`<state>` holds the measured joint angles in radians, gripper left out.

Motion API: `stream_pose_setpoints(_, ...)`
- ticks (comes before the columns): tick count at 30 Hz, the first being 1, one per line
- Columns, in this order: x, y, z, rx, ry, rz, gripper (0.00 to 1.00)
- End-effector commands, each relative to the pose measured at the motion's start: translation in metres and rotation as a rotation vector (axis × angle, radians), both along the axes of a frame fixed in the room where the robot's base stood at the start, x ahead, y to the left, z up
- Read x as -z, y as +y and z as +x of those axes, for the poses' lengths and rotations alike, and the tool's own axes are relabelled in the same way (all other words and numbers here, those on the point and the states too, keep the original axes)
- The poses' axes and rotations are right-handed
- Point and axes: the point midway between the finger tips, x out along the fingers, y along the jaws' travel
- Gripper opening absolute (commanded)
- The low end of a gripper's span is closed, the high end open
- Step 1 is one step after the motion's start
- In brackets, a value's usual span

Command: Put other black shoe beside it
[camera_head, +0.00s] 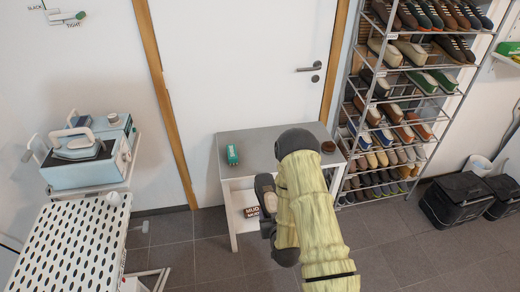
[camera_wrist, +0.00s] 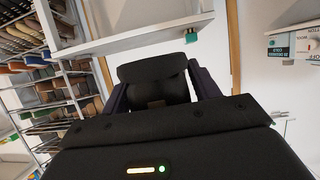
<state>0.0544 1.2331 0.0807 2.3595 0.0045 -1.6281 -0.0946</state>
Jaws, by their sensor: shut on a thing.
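My gripper (camera_head: 268,205) is in front of the small grey table in the head view, with my sleeved arm to its right. In the wrist view my gripper (camera_wrist: 160,88) is shut on a black shoe (camera_wrist: 152,72), which sits between the two dark fingers. In the head view the held shoe (camera_head: 264,184) is a small dark shape at the table's front, partly hidden by my gripper. The shoe rack (camera_head: 356,105) stands at the right. A single dark shoe (camera_head: 374,81) lies at the left of its third shelf from the top, with a gap to its right before green shoes (camera_head: 423,82).
The small table (camera_head: 245,144) carries a green item (camera_head: 232,154) and a round brown tin (camera_head: 328,147); a labelled box (camera_head: 251,212) is on its lower shelf. An ironing board (camera_head: 70,245) and iron station (camera_head: 85,165) are left. Floor between is open.

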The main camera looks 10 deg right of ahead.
Motion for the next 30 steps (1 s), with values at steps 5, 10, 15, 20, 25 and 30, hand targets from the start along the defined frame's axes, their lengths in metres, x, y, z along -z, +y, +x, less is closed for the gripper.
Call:
stream_pose_setpoints(5, 0.046, -0.004, -0.022, 0.001, 0.007, 0.0, 0.29)
stream_pose_setpoints(10, 0.078, -0.007, -0.043, -0.001, 0.004, -0.002, 0.29)
stream_pose_setpoints(15, 0.087, -0.008, -0.051, -0.002, -0.001, 0.0, 0.29)
stream_pose_setpoints(20, 0.087, -0.008, -0.051, -0.001, -0.002, -0.001, 0.29)
stream_pose_setpoints(25, 0.087, -0.008, -0.05, -0.001, -0.001, -0.001, 0.29)
stream_pose_setpoints(30, 0.087, -0.007, -0.05, -0.004, -0.001, -0.001, 0.29)
